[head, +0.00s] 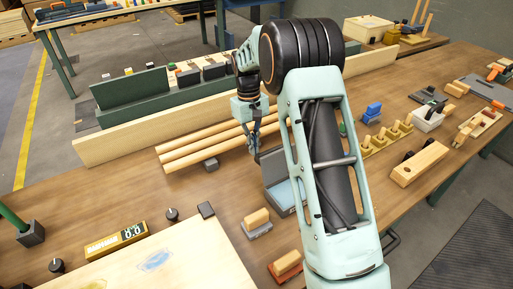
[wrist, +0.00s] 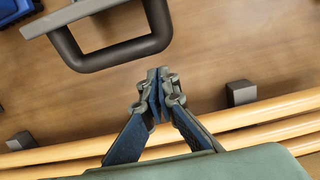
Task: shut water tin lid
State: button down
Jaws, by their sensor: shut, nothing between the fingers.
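The water tin (head: 281,198) stands on the bench, partly hidden behind my arm in the head view. Its grey lid (head: 274,166) stands raised at the back, and a light blue inside shows in front of it. My gripper (head: 254,150) is behind and a little left of the raised lid, close to the wooden rods. In the wrist view my gripper (wrist: 157,78) is shut and empty above the bench. A dark loop handle on a grey edge, likely the lid (wrist: 88,14), lies just beyond the fingertips, apart from them.
Long wooden rods (head: 190,148) lie on small dark blocks beside my gripper and cross the wrist view (wrist: 255,116). A sanding block (head: 257,219) sits in front of the tin. A digital gauge (head: 117,242) and pale board are at front left. Pegged blocks (head: 388,137) stand to the right.

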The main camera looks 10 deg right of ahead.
aim_at(274, 160)
jog(key=shift+s+d+r, duration=0.15)
jog(key=shift+s+r, duration=0.05)
jog(key=shift+s, duration=0.25)
jog(key=shift+s+d+r, duration=0.15)
jog(key=shift+s+r, duration=0.05)
jog(key=shift+s, duration=0.25)
jog(key=shift+d+r+b, duration=0.1)
jog(key=shift+b, duration=0.3)
